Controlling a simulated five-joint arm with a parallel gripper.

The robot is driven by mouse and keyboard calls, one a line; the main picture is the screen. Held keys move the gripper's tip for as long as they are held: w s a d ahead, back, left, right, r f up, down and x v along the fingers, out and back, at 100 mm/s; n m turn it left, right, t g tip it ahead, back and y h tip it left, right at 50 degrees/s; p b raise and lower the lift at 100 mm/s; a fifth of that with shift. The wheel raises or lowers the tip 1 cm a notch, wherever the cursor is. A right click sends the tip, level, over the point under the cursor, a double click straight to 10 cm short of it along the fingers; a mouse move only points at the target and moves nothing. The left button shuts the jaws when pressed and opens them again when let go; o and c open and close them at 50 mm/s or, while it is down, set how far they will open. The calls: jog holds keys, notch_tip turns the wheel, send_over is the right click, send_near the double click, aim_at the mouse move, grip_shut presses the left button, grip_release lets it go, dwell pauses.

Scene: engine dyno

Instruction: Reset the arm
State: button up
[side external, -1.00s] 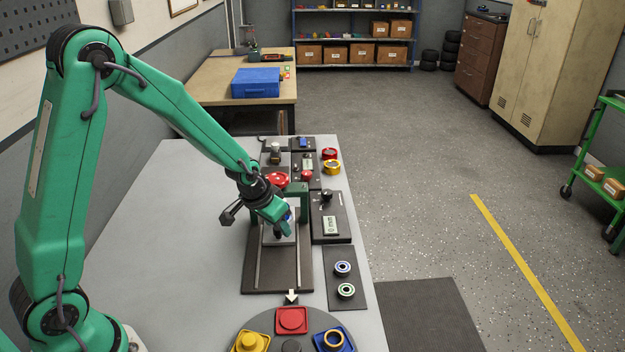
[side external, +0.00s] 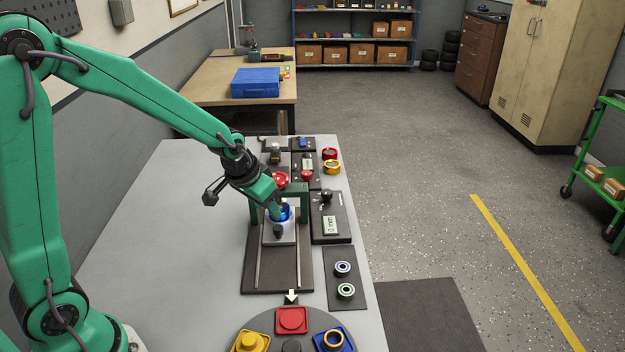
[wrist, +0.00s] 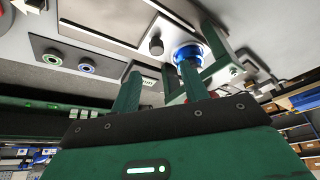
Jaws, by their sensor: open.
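My gripper (side external: 272,208) is open and empty, tilted downward beside the green press frame at the middle of the bench. Its two green fingers stand apart in the wrist view (wrist: 160,85). A blue ring-shaped part (side external: 284,212) sits on a light metal block (side external: 279,236) with a dark knob, and shows in the wrist view (wrist: 187,52) just beyond the right finger. I cannot tell whether that finger touches it. The green frame (side external: 305,203) stands around the block, with a red handwheel (side external: 280,179) behind.
A dark plate (side external: 345,302) to the right carries a blue-ringed bearing (side external: 342,268) and a green-ringed one (side external: 346,290). In front is a round turntable (side external: 262,322) with red, yellow and blue pads. A black control box (side external: 331,228) stands right of the frame. The bench's left side is clear.

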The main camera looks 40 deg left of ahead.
jog(key=shift+r, duration=0.15)
jog(key=s+d+r, duration=0.1)
jog(key=s+r, duration=0.5)
jog(key=s, duration=0.4)
jog(key=s+d+r+t, duration=0.1)
jog(key=s+r, duration=0.6)
jog(key=s, duration=0.3)
jog(key=shift+r, duration=0.2)
jog(key=shift+s+d, duration=0.1)
dwell(0.9)
